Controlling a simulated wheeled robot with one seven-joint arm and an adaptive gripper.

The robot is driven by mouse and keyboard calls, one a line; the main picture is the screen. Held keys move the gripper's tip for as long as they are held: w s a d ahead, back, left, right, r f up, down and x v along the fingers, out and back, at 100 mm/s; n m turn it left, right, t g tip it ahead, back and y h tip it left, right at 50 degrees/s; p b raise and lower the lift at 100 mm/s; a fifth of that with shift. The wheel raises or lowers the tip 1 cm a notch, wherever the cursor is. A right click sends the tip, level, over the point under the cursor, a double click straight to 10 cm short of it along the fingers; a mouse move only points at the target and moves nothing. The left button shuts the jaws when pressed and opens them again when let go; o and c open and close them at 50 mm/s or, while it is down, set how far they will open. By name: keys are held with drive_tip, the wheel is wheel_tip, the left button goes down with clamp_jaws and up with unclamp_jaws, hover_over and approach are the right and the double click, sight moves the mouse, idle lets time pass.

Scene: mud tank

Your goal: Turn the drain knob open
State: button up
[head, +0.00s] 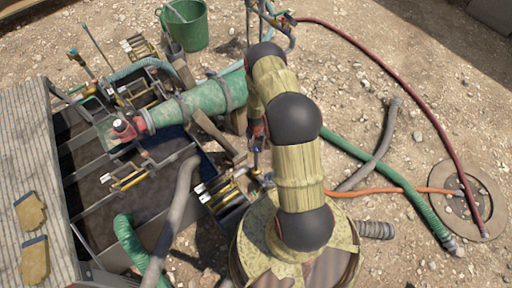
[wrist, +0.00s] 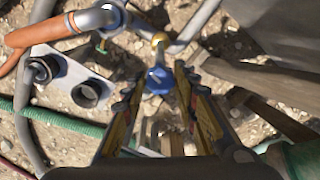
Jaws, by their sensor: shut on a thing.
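A blue drain knob (wrist: 158,81) sits on a pipe fitting with a brass piece (wrist: 160,41) just beyond it, in the wrist view. My gripper (wrist: 155,84) has its two fingers on either side of the knob, and it is shut on it. The near side of the knob and the exact finger contact are hard to make out. In the head view my own arm covers most of this spot.
A mud tank (head: 85,208) with dividers, hoses and valves stands to the left. A green bucket (head: 184,26) is behind it. A green hose (head: 385,183) and a dark red hose (head: 397,79) cross the gravel on the right. Wooden boards (wrist: 272,88) lie close to the right finger.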

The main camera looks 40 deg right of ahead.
sight(256, 148)
drive_tip(key=shift+n, duration=1.3)
drive_tip(key=o, duration=1.2)
drive_tip(key=shift+c, duration=0.2)
wheel_tip(256, 148, up, 12)
